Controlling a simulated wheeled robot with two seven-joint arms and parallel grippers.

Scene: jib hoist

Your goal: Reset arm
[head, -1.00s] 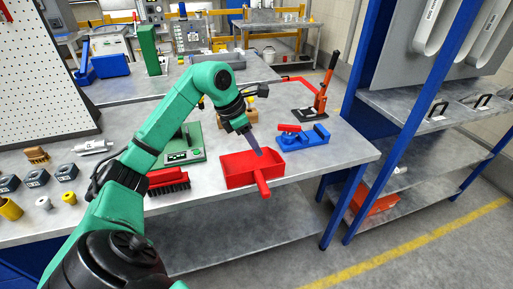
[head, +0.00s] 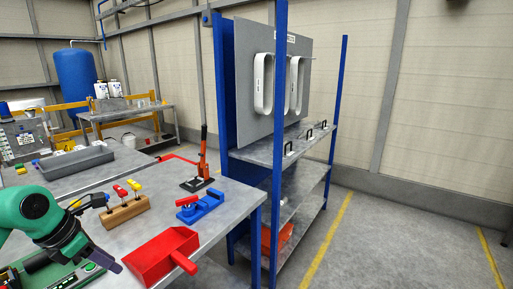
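My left arm, green with dark joints, comes in at the lower left of the head view. My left gripper (head: 104,258) points down and right, with its dark fingertip end beside the left end of the red dustpan-like tray (head: 160,257). Whether it touches the tray, and whether its fingers are apart, I cannot tell. I see nothing held in it. A green device with a small display (head: 82,276) lies below and behind the gripper, partly hidden. My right gripper is not in view.
On the grey workbench (head: 228,196) stand a wooden block with red and yellow-handled pieces (head: 125,211), a blue fixture (head: 200,206) and an orange-handled lever tool (head: 202,160). A blue-framed shelf (head: 277,150) stands right of the bench. Floor at the right is clear.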

